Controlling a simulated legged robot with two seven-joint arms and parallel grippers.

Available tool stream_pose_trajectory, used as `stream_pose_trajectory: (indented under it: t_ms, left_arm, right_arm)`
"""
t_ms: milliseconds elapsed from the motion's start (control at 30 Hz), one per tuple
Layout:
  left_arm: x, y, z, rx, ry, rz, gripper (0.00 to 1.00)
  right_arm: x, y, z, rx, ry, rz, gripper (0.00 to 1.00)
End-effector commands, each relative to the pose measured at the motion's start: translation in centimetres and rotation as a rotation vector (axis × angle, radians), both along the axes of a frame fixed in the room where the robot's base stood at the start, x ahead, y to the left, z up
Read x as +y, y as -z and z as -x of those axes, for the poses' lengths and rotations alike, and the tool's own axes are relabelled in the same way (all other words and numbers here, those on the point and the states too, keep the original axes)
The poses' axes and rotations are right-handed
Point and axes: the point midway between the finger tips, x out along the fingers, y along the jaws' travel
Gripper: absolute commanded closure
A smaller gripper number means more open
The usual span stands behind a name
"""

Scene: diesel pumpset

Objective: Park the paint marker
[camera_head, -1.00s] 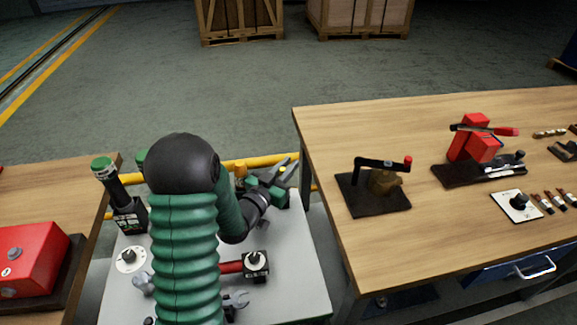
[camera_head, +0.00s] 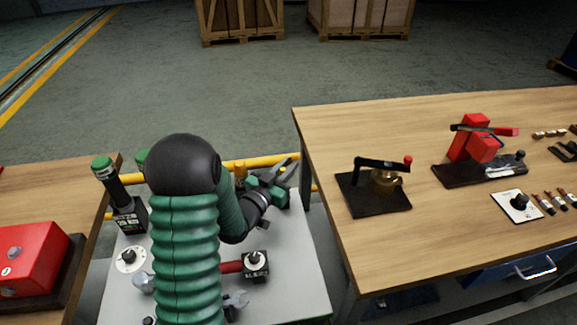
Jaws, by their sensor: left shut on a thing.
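My left gripper (camera_head: 280,174) is over the far right part of the grey cart top (camera_head: 290,265), at the end of my green ribbed arm. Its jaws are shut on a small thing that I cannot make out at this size. I cannot pick out the paint marker for certain. A yellow upright piece (camera_head: 240,170) shows just left of the gripper, partly hidden by my arm; I cannot tell what it is. A green block (camera_head: 281,197) is beside the gripper. My right gripper is not in view.
A green-topped black tool (camera_head: 118,195) stands at the cart's far left. A black-and-white knob block (camera_head: 255,264) and wrenches (camera_head: 236,301) lie near my arm. A wooden bench (camera_head: 330,140) with a crank fixture (camera_head: 378,185) stands right. A red box (camera_head: 30,260) is left.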

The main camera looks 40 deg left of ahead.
Motion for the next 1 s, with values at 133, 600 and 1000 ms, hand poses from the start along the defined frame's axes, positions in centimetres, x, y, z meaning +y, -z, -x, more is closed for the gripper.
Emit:
stream_pose_trajectory:
  t_ms: [133, 600, 1000]
  left_arm:
    - [0.0, 0.3, 0.0, 0.000, 0.000, 0.000, 1.00]
    - [0.0, 0.4, 0.0, 0.000, 0.000, 0.000, 0.59]
    - [-0.5, 0.6, 4.3, 0.005, -0.003, 0.003, 0.59]
  right_arm:
    - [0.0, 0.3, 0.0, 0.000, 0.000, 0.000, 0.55]
    - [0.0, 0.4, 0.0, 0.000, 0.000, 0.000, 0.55]
    - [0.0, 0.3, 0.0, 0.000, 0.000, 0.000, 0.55]
